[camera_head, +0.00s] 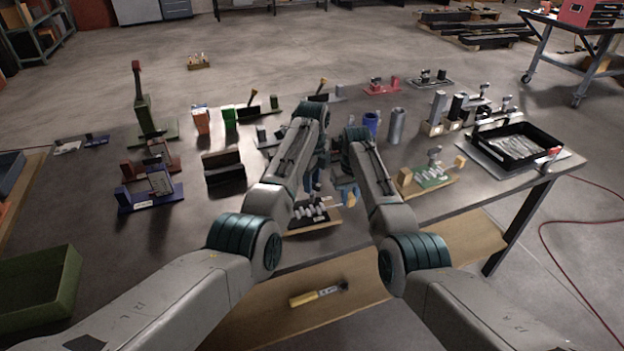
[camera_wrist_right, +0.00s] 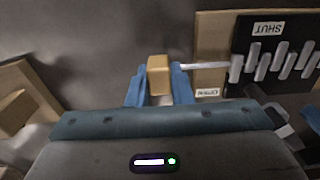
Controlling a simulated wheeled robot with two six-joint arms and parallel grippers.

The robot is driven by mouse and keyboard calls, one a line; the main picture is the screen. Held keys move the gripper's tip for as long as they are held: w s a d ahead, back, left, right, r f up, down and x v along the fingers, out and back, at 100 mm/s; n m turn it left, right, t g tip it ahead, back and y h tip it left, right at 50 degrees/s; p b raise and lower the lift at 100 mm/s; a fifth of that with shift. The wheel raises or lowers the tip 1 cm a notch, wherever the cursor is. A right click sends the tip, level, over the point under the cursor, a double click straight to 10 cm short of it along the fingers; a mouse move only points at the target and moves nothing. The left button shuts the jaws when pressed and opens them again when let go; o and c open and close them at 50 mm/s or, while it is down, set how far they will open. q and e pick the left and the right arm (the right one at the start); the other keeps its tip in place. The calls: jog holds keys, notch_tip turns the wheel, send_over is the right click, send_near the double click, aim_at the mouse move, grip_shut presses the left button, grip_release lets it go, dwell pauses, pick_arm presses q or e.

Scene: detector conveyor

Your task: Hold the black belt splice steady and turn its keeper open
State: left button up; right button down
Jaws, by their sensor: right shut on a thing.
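The black belt splice (camera_head: 320,222) lies on a tan board near the table's front edge, with a row of silver hooks across it. In the right wrist view the splice (camera_wrist_right: 262,45) carries a label reading SHUT. Its keeper is a pale rod (camera_wrist_right: 208,66) running out from the hooks to a tan block handle (camera_wrist_right: 158,68). My right gripper (camera_wrist_right: 157,88) has its blue fingers on either side of that handle, shut on it; it also shows in the head view (camera_head: 347,192). My left gripper (camera_head: 314,190) points down over the splice; its fingers are too small to read.
A green board with silver parts (camera_head: 432,177) stands close to the right of my right arm. A black holder (camera_head: 223,168) stands to the left. Several fixtures and cylinders fill the table behind. A yellow-handled tool (camera_head: 315,295) lies on the lower shelf.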

pick_arm(q)
grip_shut()
jog(key=shift+n, duration=0.3)
jog(key=n, duration=0.4)
jog(key=shift+n, duration=2.1)
grip_release()
